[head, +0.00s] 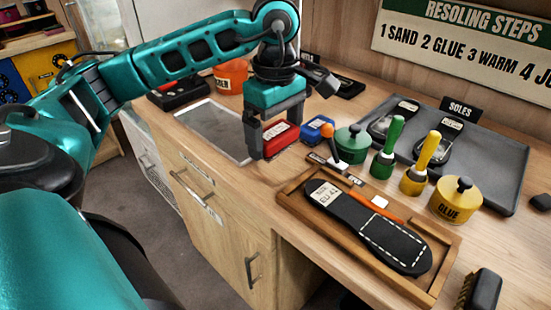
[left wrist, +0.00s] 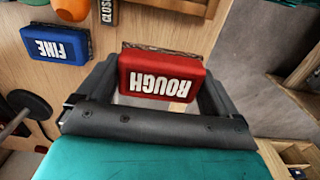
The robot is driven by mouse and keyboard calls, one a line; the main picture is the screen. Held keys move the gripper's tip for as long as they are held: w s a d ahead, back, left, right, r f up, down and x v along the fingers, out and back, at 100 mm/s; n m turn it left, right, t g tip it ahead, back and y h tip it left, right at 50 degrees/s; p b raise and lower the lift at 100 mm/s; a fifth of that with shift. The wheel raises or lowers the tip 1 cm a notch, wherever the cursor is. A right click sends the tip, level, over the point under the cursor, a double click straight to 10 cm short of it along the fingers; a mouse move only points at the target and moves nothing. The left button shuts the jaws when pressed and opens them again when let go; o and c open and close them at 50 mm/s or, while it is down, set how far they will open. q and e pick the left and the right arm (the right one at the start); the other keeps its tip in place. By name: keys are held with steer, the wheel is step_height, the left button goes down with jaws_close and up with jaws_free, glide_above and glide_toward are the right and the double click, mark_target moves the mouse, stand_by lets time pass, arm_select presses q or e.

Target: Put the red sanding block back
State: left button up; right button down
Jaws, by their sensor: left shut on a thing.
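The red sanding block (head: 277,138), with white lettering on its face, is between the fingers of my left gripper (head: 276,142). In the left wrist view the red block (left wrist: 164,76) reads ROUGH, and the fingers of the left gripper (left wrist: 165,85) close on its two ends. In the head view the block is at the bench top near the grey rectangular panel (head: 210,128); I cannot tell if it touches the bench. The blue sanding block (head: 317,128) sits just right of it, and reads FINE in the left wrist view (left wrist: 56,45). My right gripper is not in view.
A wooden tray (head: 452,262) holds a black sole. A green pot (head: 351,142), green and yellow-handled tools (head: 420,165), and a yellow GLUE pot (head: 455,199) stand behind it. An orange tub (head: 231,76) is at the back. A dark tray (head: 500,178) holds soles.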

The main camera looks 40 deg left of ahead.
mark_target(276, 171)
arm_select(q)
steer(key=shift+f+b, duration=0.3)
steer(key=shift+f, duration=2.8)
steer(key=shift+f, duration=0.1)
steer(key=shift+f, duration=0.15)
steer(key=o, duration=0.8)
steer(key=shift+c, duration=0.2)
step_height(276, 171, up, 13)
steer(key=shift+f+p, duration=0.2)
steer(key=shift+p, duration=0.6)
steer(key=shift+f, duration=0.1)
